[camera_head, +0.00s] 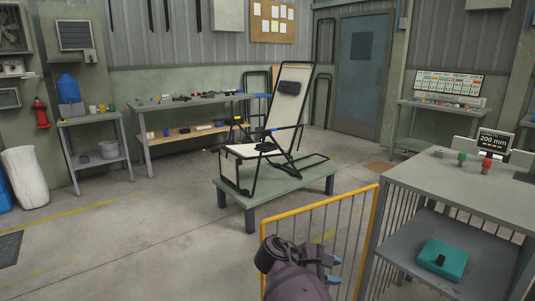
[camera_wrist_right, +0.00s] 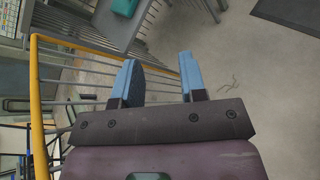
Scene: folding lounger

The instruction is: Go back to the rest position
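The folding lounger (camera_head: 285,105) stands on a low green platform (camera_head: 300,187) in the middle of the room, with its backrest raised and a dark headrest pad near the top. My right gripper (camera_head: 330,270) is low in the head view, in front of the yellow railing and well apart from the lounger. My left gripper is not in view.
A yellow railing (camera_head: 320,204) stands between my right arm and the lounger platform. At right a grey workbench (camera_head: 456,178) has a teal case (camera_head: 443,258) on its lower shelf. Workbenches line the back wall.

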